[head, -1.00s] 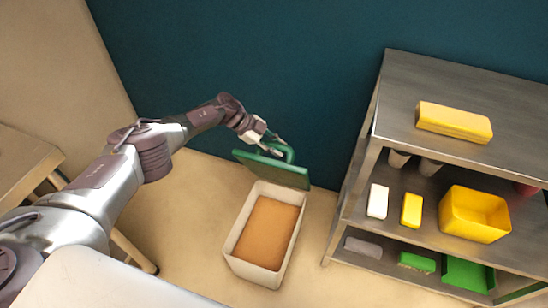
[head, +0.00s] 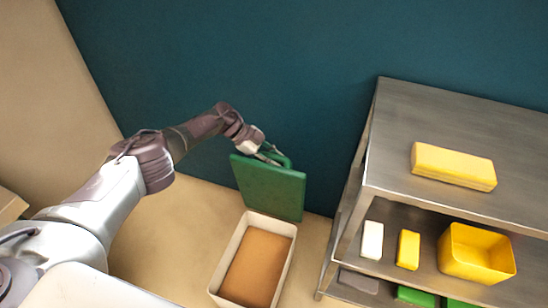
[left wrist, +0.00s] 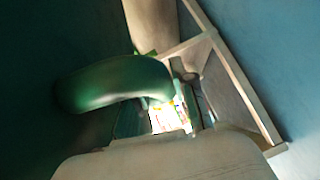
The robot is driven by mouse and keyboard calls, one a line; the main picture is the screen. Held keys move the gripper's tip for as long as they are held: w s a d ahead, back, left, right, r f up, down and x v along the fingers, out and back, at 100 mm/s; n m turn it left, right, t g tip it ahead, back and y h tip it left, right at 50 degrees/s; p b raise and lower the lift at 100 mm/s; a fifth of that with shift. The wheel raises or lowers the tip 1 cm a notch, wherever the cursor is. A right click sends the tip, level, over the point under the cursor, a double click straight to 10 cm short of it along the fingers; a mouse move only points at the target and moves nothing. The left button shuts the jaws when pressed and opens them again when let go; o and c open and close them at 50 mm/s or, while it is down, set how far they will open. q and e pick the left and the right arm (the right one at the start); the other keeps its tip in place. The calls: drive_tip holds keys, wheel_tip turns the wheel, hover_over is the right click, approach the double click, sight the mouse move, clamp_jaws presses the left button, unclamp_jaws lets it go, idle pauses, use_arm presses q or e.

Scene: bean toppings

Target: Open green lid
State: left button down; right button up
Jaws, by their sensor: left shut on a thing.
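The green lid (head: 268,188) stands tilted up, close to upright, at the back edge of a white bin (head: 226,262). The bin is open and shows a brown, level filling (head: 256,266). My left gripper (head: 270,152) is at the top of the lid, shut on its green handle (head: 285,161). In the left wrist view the handle (left wrist: 115,83) shows as a thick, curved green bar close to the camera; the fingertips are hard to make out there. My right gripper does not show in either view.
A metal shelf unit (head: 450,122) stands to the right, with a yellow box (head: 453,165) on top. Its middle shelf holds a white block (head: 372,240), a yellow block (head: 408,250) and an open yellow bin (head: 477,253). A dark teal wall (head: 310,50) is behind the lid.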

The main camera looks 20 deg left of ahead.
use_arm(q)
drive_tip(key=shift+r, duration=0.1)
drive_tip(key=c, duration=0.9)
unclamp_jaws()
drive_tip(key=v, duration=1.2)
drive_tip(key=shift+d, duration=0.1)
